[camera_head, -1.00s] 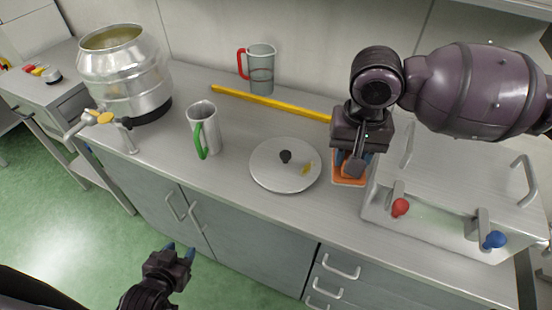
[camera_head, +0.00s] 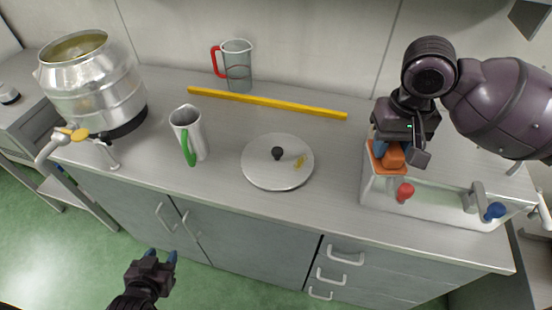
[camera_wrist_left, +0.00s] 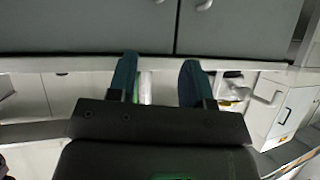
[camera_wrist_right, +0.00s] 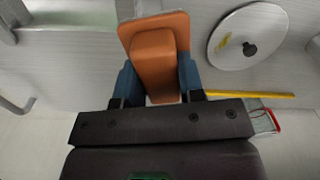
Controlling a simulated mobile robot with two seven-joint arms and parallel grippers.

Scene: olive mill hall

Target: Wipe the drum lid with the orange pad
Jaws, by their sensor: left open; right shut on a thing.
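The drum lid (camera_head: 262,174) is a round grey metal disc with a black knob, lying flat on the counter, with a yellow smear (camera_head: 299,161) right of the knob. The lid also shows in the right wrist view (camera_wrist_right: 232,57). The orange pad (camera_wrist_right: 154,62) is a flat plate with a raised grip block. My right gripper (camera_head: 391,150) is shut on that block and holds the pad to the right of the lid, apart from it, by the front left of the steel box. My left gripper (camera_head: 160,258) is open and empty, low in front of the cabinets.
A steel drum (camera_head: 95,90) with a tap stands at the left. A green-handled jug (camera_head: 190,133) stands left of the lid, a red-handled jug (camera_head: 237,70) behind. A yellow bar (camera_head: 265,101) lies behind the lid. A steel box (camera_head: 430,203) with red and blue knobs stands right.

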